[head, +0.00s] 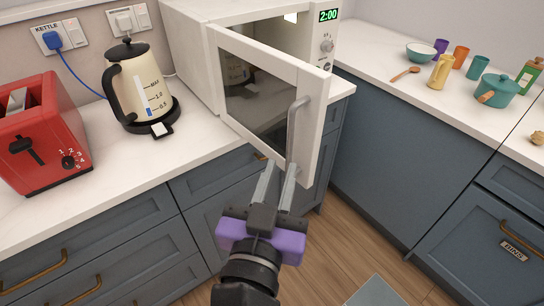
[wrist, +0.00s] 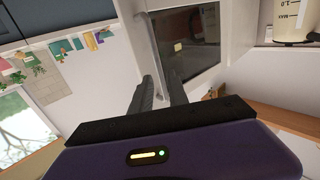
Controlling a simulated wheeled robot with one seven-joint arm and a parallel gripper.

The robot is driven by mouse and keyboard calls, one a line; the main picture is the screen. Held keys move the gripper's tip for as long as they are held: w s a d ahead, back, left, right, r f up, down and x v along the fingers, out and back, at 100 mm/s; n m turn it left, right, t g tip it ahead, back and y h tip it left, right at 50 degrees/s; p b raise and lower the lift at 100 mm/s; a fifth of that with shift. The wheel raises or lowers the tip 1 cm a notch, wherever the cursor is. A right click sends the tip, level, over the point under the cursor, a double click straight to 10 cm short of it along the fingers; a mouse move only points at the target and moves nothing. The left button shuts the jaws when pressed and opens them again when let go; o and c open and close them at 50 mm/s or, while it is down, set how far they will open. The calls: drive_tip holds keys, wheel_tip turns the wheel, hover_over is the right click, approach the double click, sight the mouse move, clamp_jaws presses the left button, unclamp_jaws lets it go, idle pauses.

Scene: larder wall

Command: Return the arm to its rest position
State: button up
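My gripper (head: 279,168) has a purple body and two grey fingers with a gap between them. It is in front of the lower part of the open microwave door (head: 313,105). The fingertips are close to the lower end of the grey door handle (head: 293,130); I cannot tell whether they touch it. In the wrist view the fingers (wrist: 161,85) stand apart, with the handle (wrist: 147,40) and the dark door window (wrist: 190,45) beyond them. Nothing is visibly held. The white microwave (head: 185,50) shows 2:00 on its display.
A cream kettle (head: 140,85) and a red toaster (head: 42,135) stand on the left counter. On the right counter are a teal pot (head: 496,90), a bowl (head: 420,54), a wooden spoon (head: 404,74) and several cups. Blue-grey cabinets run below. Wooden floor (head: 340,260) is open between them.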

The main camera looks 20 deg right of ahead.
drive_tip(key=w+a+n+t+y, duration=0.3)
drive_tip(key=a+n+y, duration=0.4)
drive_tip(key=s+a+f+n+y, duration=0.1)
drive_tip(key=s+f+n+y, duration=0.2)
drive_tip(key=s+f+y, duration=0.25)
drive_tip(key=s+d+f+m+g+h, duration=0.1)
drive_tip(key=s+d+f, duration=0.2)
drive_tip(key=s+d, duration=0.2)
drive_tip(key=s+d+f+m+g+h, duration=0.1)
drive_tip(key=s+d+f, duration=0.2)
drive_tip(key=s, duration=0.8)
drive_tip(key=s+d+f+m+g+h, duration=0.1)
drive_tip(key=s+d+f, duration=0.3)
drive_tip(key=s+d, duration=0.4)
drive_tip(key=shift+s+m+p, duration=0.3)
drive_tip(key=shift+s+p, duration=0.15)
drive_tip(key=shift+s, duration=0.1)
